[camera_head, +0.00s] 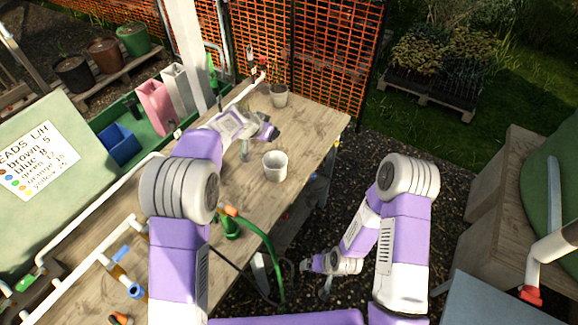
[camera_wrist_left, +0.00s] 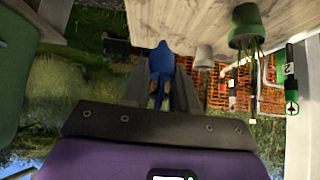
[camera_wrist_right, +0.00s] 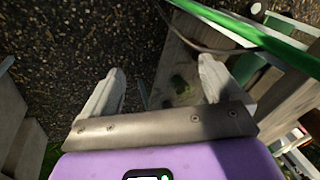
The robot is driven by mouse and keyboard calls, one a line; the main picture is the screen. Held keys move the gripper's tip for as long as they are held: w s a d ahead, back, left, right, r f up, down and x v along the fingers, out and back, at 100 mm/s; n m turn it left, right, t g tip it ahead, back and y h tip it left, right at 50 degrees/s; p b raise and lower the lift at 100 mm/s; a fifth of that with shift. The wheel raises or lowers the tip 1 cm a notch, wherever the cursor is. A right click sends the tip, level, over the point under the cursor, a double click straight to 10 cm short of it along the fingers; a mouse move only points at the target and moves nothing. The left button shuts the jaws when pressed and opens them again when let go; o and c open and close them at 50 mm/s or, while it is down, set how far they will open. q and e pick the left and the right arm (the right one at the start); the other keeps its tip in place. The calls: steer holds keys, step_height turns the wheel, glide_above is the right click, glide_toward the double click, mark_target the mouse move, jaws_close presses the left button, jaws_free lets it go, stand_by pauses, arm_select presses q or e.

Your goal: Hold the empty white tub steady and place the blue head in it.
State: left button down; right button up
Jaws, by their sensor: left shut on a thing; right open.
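The white tub (camera_head: 275,166) stands upright on the wooden table, near its right edge, and looks empty. My left gripper (camera_head: 268,133) is above the table, just beyond the tub in the head view. In the left wrist view its fingers (camera_wrist_left: 160,88) are shut on the blue head (camera_wrist_left: 161,62). The head is clear of the tub; in the head view it is hard to make out. My right gripper (camera_head: 315,265) is low beside the table, away from the tub. In the right wrist view its fingers (camera_wrist_right: 160,85) are apart and empty.
A grey pot (camera_head: 279,97) stands at the table's far end. A green pot (camera_wrist_left: 246,28) with long stalks shows in the left wrist view. A green hose (camera_head: 262,240) with an orange fitting lies nearer me. Pipes lie at left. The table around the tub is clear.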

arm_select(q)
steer(key=shift+w, duration=0.1)
arm_select(e)
steer(key=shift+o, duration=0.3)
steer(key=w+d+n+t+h, duration=0.1)
steer(key=w+d+t, duration=0.1)
steer(key=w, duration=0.7)
steer(key=shift+r+t, duration=0.15)
steer(key=shift+t, duration=0.45)
arm_select(q)
steer(key=shift+w+f, duration=0.1)
steer(key=shift+f, duration=0.05)
arm_select(e)
steer(key=n+t+y, duration=0.5)
steer(key=n+t, duration=0.1)
steer(key=n, duration=0.1)
glide_toward(282, 171)
steer(key=w, duration=0.1)
steer(key=x, duration=1.2)
steer(key=shift+s+a, duration=0.15)
steer(key=shift+a, duration=0.05)
steer(key=c, duration=0.8)
arm_select(q)
step_height(282, 171, down, 13)
steer(key=shift+r, duration=0.2)
arm_select(e)
steer(key=shift+o, duration=0.2)
steer(key=shift+n, duration=0.3)
